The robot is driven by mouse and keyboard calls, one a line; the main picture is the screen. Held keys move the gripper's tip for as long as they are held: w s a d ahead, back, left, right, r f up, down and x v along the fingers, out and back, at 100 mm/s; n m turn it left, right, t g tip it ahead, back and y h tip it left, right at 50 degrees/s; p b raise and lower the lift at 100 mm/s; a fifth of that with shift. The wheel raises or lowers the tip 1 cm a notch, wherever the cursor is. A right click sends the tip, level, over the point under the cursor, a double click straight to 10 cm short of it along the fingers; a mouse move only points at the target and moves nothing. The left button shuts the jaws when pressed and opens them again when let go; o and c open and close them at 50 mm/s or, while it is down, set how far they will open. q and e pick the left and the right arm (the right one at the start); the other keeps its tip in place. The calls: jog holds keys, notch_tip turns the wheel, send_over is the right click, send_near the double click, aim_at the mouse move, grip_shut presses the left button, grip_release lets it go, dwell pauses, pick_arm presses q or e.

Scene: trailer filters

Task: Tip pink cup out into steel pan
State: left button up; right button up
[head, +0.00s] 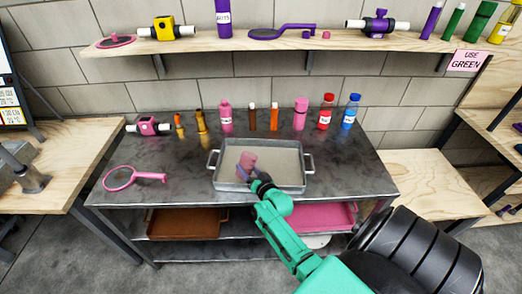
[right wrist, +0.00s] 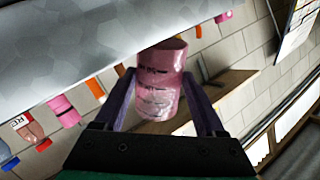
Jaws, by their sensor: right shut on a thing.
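The pink cup (head: 249,160) is over the left part of the steel pan (head: 284,166), a wide shallow grey tray with a handle at each side. My right gripper (head: 245,173), with purple fingers, is shut on the cup. In the right wrist view the cup (right wrist: 163,78) sits between the two fingers (right wrist: 160,97). The cup looks somewhat tilted in the head view. I cannot tell its exact height above the pan floor or what is inside it. The pan floor that shows looks bare. My left gripper is not in view.
The pan stands on a dark metal table (head: 345,180). Behind it stand several bottles, including a red one (head: 326,112) and a blue one (head: 350,112). A pink round-headed tool (head: 119,179) lies at the left. A wooden shelf (head: 340,40) hangs above.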

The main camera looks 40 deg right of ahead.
jog(key=shift+w+d+f+m+b, duration=0.3)
jog(key=shift+w+d+f+m, duration=0.15)
jog(key=shift+f, duration=0.25)
jog(key=shift+r+p, duration=0.25)
jog(key=shift+p, duration=0.1)
jog(key=shift+s+r+m+y, duration=0.15)
jog(key=shift+s+m+y, duration=0.15)
jog(key=shift+s, duration=0.15)
jog(key=shift+w+g, duration=0.3)
jog(key=shift+w, duration=0.15)
jog(key=shift+s+d, duration=0.1)
jog(key=shift+s, duration=0.15)
jog(key=shift+s+m, duration=0.15)
jog(key=shift+m, duration=0.1)
jog(key=shift+w+y, duration=0.3)
jog(key=shift+w, duration=0.05)
jog(key=shift+s+r+m, duration=0.25)
jog(key=shift+s+m, duration=0.05)
jog(key=shift+w+p, duration=0.3)
jog(key=shift+p, duration=0.15)
jog(key=shift+s+r+m, duration=0.25)
jog(key=shift+s+m, duration=0.05)
jog(key=shift+w+f+y, duration=0.15)
jog(key=shift+w+y, duration=0.1)
jog(key=shift+y, duration=0.05)
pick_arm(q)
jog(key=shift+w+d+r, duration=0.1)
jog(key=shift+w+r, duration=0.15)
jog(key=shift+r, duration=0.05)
